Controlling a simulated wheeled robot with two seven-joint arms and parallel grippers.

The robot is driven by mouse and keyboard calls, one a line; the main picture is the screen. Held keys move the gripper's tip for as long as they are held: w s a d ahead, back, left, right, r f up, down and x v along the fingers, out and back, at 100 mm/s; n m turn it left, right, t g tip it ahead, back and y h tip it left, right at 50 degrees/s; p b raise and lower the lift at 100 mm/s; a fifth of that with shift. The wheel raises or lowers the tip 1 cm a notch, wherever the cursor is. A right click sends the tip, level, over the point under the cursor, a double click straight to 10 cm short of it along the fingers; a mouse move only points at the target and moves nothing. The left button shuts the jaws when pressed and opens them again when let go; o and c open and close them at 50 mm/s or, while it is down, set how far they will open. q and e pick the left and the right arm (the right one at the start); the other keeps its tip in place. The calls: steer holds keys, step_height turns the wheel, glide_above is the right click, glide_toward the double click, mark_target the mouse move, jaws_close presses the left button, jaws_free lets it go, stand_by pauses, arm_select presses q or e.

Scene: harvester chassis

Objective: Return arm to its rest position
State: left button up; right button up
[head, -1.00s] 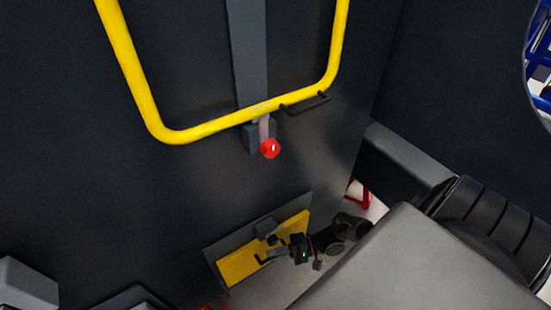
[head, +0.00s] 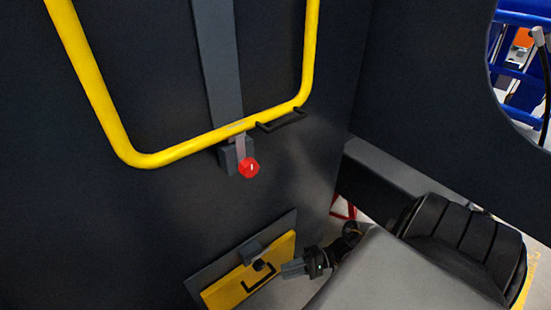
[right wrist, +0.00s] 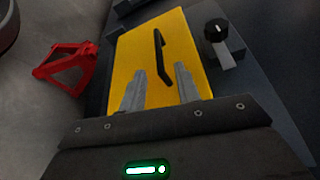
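My right gripper (head: 293,269) is low in the head view, just right of a yellow panel (head: 221,294) on the dark chassis wall. In the right wrist view its two fingers (right wrist: 158,85) are apart with nothing between them. The yellow panel (right wrist: 190,50) lies beyond the fingertips, with a black handle (right wrist: 160,55) on it and a black knob (right wrist: 216,31) beside it. The handle also shows in the head view (head: 259,279), apart from the gripper. My left gripper is not in view.
A yellow tube frame (head: 190,150) hangs on the wall above, with a red ball knob (head: 249,168) below its lower bar. A red stand (right wrist: 68,68) is on the floor beside the panel. Blue racks (head: 520,60) show at the far right.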

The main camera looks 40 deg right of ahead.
steer(key=shift+v, duration=0.9)
steer(key=s+d+f+n+g+h, duration=0.1)
steer(key=d+f+n+h, duration=0.2)
steer(key=f, duration=0.5)
steer(key=s+d+f+n+h, duration=0.1)
steer(key=d+f+n+h, duration=0.1)
steer(key=f+n+h, duration=0.4)
steer(key=s+d+f+n+g+h, duration=0.1)
steer(key=d+f+h, duration=0.1)
steer(key=f, duration=0.7)
steer(key=s+a+f+n+g+h, duration=0.1)
steer(key=s+a+f+g+h, duration=0.25)
steer(key=s+f, duration=0.6)
steer(key=s+a+f+g, duration=0.1)
steer(key=s+a, duration=1)
steer(key=s, duration=0.1)
steer(key=shift+s+a+f+m, duration=0.2)
steer(key=shift+s+a+m, duration=0.1)
steer(key=shift+m, duration=0.1)
